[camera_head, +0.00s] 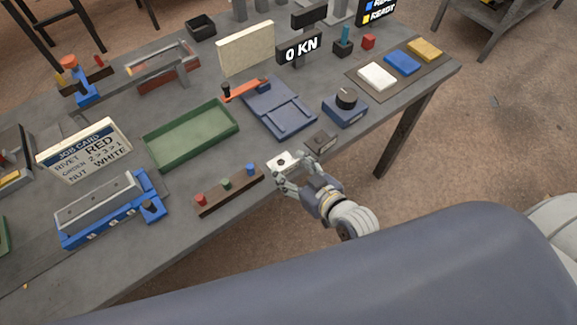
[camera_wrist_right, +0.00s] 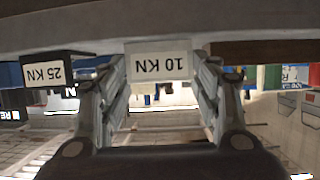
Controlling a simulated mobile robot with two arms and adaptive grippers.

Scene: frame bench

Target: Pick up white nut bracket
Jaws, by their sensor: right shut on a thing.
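My right gripper (camera_head: 287,173) is at the bench's front edge. It is shut on a small pale block (camera_head: 281,160) with a dark spot on top. In the right wrist view the fingers (camera_wrist_right: 162,88) stand on both sides of this block, whose white face (camera_wrist_right: 160,62) reads "10 KN" upside down. It appears to be at bench height; I cannot tell whether it touches the top. A flat white piece (camera_head: 377,76) lies on the dark mat at the back right, beside a blue and a yellow one. I cannot tell which is the white nut bracket. My left gripper is not in view.
A dark block (camera_head: 320,142), marked "25 KN" in the wrist view (camera_wrist_right: 45,73), sits close beside my gripper. A rack with red, green and blue pegs (camera_head: 229,194) is to the left. A green tray (camera_head: 191,134) and blue plate (camera_head: 278,107) lie behind.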

